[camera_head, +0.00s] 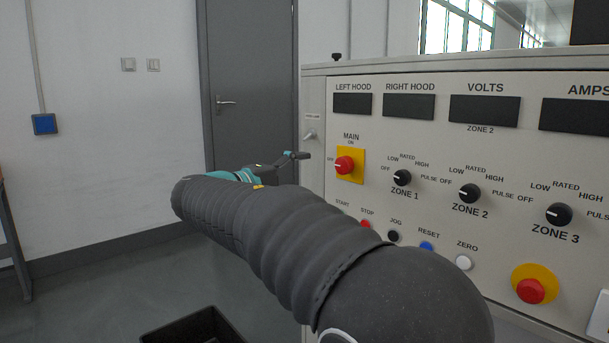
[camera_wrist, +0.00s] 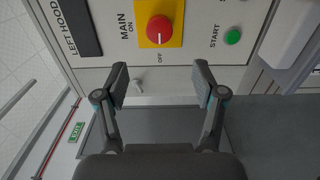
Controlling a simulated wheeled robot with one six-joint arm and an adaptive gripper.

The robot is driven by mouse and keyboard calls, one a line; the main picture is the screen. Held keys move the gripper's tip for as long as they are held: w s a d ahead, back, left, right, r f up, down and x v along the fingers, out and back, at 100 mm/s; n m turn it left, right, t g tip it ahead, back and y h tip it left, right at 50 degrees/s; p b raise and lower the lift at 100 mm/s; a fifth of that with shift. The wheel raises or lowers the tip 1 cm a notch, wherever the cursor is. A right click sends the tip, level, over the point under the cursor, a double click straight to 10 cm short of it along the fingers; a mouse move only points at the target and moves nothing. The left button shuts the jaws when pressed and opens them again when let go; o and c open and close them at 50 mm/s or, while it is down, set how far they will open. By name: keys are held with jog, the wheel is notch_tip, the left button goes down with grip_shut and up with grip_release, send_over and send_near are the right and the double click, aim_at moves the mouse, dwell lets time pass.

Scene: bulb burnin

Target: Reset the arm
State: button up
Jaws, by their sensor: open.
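My gripper (camera_wrist: 160,85) is open and empty in the wrist view. Its two fingers stand apart in front of the panel's edge, below the red MAIN switch (camera_wrist: 159,29) on its yellow plate. In the head view the gripper (camera_head: 298,156) shows small beyond my dark grey arm, left of the MAIN switch (camera_head: 344,165). A small light lever or knob (camera_wrist: 139,87) on the cabinet side shows between the fingers; it also appears in the head view (camera_head: 309,135). Whether the fingers touch anything cannot be told, but nothing is between them that they grip.
The control panel (camera_head: 440,140) fills the right side, with dark displays, several black zone knobs (camera_head: 469,193), buttons and a red stop button (camera_head: 530,291). A grey door (camera_head: 250,90) and white wall stand behind. A black bin (camera_head: 190,328) is on the floor. Floor at left is mostly clear.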

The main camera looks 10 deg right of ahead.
notch_tip(320, 180, down, 11)
jog(key=a+n+g+y, duration=0.1)
jog(key=a+n+y, duration=0.1)
jog(key=y, duration=0.2)
jog(key=s+d+f+g+y, duration=0.3)
jog(key=s+f+g+y, duration=0.1)
jog(key=s+f, duration=0.55)
jog(key=s+d+f+m+y+p, duration=0.1)
jog(key=s+d+m+y, duration=0.2)
jog(key=s, duration=0.9)
jog(key=s+d+f+m+y+p, duration=0.1)
jog(key=s+d+m, duration=0.5)
jog(key=s, duration=0.6)
jog(key=shift+f+y, duration=0.75)
jog(key=shift+y, duration=0.55)
